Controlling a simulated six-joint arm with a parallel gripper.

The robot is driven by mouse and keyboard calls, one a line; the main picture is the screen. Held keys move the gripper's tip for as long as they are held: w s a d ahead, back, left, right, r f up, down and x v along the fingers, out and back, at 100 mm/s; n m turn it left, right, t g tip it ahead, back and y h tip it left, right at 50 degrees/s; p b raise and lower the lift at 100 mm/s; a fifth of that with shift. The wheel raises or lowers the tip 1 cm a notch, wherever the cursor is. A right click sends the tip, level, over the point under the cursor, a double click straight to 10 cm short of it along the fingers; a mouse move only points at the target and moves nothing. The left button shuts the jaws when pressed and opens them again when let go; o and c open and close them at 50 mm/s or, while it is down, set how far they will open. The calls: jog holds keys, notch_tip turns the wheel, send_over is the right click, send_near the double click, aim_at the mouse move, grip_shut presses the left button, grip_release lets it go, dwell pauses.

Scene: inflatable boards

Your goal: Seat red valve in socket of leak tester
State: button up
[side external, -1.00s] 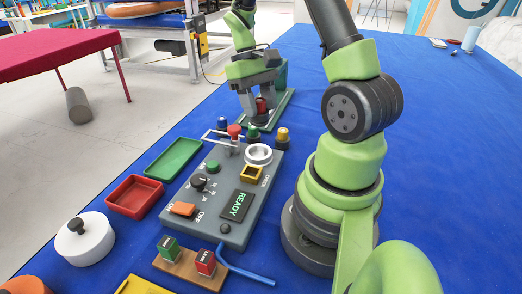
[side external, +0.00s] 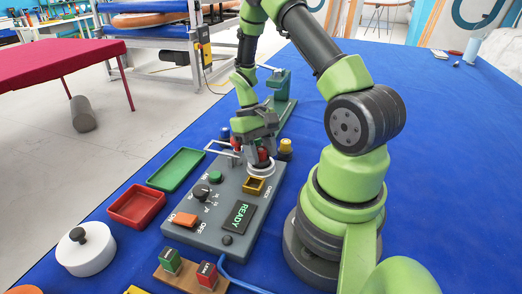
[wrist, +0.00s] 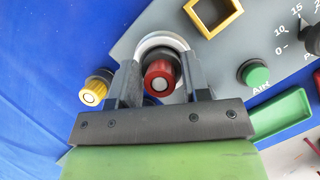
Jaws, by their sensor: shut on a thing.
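My gripper (side external: 260,150) is shut on the red valve (wrist: 160,78), whose red cap with a pale centre shows between the two fingers in the wrist view. In the side view, only a bit of the red valve (side external: 264,154) shows. The leak tester (side external: 207,226) is a grey panel with a green READY display. Its socket, a white ring (wrist: 163,41), lies behind the valve and fingers in the wrist view; its rim (side external: 262,169) shows just below my gripper in the side view. The fingers hide most of the ring, and I cannot tell whether the valve is inside it.
A yellow valve (side external: 285,147) and a blue valve (side external: 225,134) stand close by my gripper. A square yellow frame (side external: 254,186) sits on the panel near the ring. Green (side external: 176,169) and red (side external: 137,205) trays lie left. A green stand (side external: 281,88) is behind.

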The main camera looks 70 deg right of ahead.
jog(key=o, duration=1)
jog(key=shift+f, duration=0.1)
jog(key=w+a+r+t+h, duration=0.1)
jog(key=w+r, duration=0.1)
jog(key=r, duration=0.7)
jog(key=w+a+r+t, duration=0.1)
jog(key=w+a+r, duration=0.15)
jog(key=r, duration=0.65)
jog(key=shift+s+a+r+n+t, duration=0.45)
jog(key=shift+s+a+r+t, duration=1)
jog(key=shift+a, duration=0.85)
jog(key=shift+s+a+r+n+t, duration=0.5)
jog(key=shift+s+a+r+t, duration=0.9)
jog(key=shift+a, duration=0.9)
jog(key=shift+s+a+r+n+t, duration=0.45)
jog(key=shift+s+a+r+t, duration=0.6)
jog(key=shift+s+a+t, duration=0.95)
jog(key=shift+w+a+g, duration=0.25)
jog(key=shift+g, duration=0.1)
